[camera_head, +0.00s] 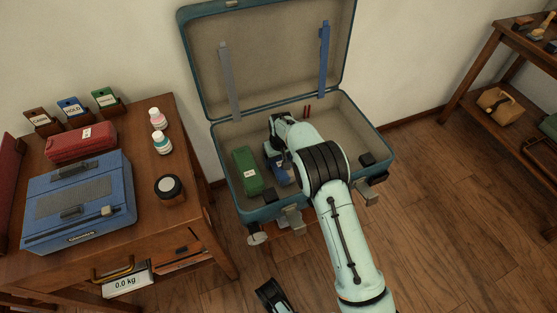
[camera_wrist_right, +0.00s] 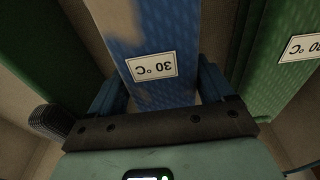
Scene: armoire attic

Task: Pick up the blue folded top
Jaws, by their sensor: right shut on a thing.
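The blue folded top (camera_head: 279,168) lies in the open suitcase, partly hidden by my right arm in the head view. In the right wrist view the blue top (camera_wrist_right: 160,90) has a white "30 °C" label and sits between the two fingers of my right gripper (camera_wrist_right: 160,88), which is shut on it. Whether it is lifted clear of the suitcase floor I cannot tell. A dark gripper-like part of mine, seemingly the left gripper (camera_head: 271,295), shows at the bottom edge of the head view, and its jaws are unclear.
A green folded garment (camera_head: 247,172) lies left of the blue top in the suitcase (camera_head: 375,150). Left stands a wooden desk (camera_head: 185,125) with a blue case (camera_head: 85,195), red box (camera_head: 82,141), bottles and a jar (camera_head: 169,188). A shelf (camera_head: 470,75) stands right. Floor between is clear.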

